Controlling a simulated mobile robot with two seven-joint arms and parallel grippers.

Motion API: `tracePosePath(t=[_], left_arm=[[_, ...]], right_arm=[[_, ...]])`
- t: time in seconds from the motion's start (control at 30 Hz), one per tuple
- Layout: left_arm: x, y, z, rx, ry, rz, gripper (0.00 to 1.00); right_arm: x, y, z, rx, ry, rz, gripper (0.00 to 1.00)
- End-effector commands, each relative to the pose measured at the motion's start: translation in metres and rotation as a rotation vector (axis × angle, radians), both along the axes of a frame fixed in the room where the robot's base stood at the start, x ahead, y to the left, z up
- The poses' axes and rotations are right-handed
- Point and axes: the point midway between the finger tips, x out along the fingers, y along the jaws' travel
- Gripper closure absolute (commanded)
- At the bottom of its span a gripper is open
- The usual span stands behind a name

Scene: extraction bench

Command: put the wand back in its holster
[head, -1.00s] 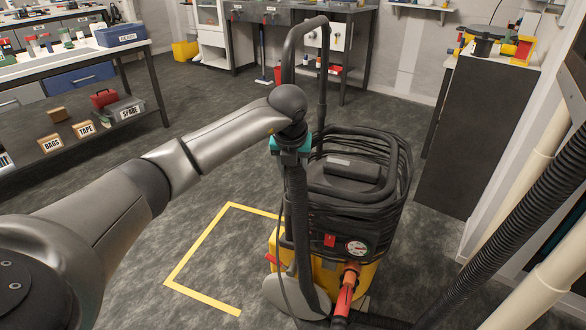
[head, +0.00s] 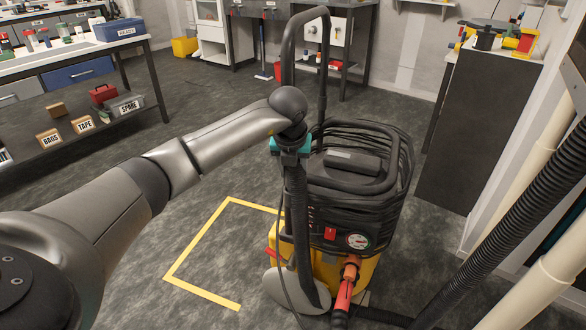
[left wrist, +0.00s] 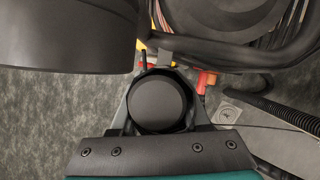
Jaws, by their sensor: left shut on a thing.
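My left gripper (head: 291,148), with teal parts, is at the top of a dark upright tube, which I take to be the wand (head: 302,235). The gripper is shut on it. The wand stands along the left front side of the extractor (head: 352,185), a black and yellow machine wrapped in black hose. In the left wrist view a round black end (left wrist: 158,103) shows in front of the gripper's bolted dark plate (left wrist: 160,152). I cannot make out the holster or whether the wand's lower end sits in anything. My right gripper is not in view.
Yellow floor tape (head: 200,240) marks a corner left of the extractor. A red nozzle (head: 343,295) and black hose lie at its front. A ribbed hose (head: 510,230) and pale pipes stand at right. A bench (head: 60,110) with boxes is at left. Floor between is clear.

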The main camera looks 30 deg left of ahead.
Motion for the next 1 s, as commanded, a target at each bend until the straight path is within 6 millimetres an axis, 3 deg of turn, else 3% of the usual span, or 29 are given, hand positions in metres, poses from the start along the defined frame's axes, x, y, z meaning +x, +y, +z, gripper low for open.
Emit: tracePosePath(t=[0.3,0.33,0.63,1.0], left_arm=[[0.0002,-0.0001,-0.0086,0.0,-0.001,0.0,1.0],[0.0002,-0.0001,-0.0086,0.0,-0.001,0.0,0.53],[0.0001,-0.0002,-0.008,0.0,0.0,0.0,0.2],[-0.0001,-0.0002,-0.0083,0.0,0.001,-0.001,0.19]], right_arm=[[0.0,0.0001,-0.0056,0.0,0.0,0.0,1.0],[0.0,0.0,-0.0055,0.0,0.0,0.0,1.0],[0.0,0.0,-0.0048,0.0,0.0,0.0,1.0],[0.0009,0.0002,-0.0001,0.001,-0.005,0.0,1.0]])
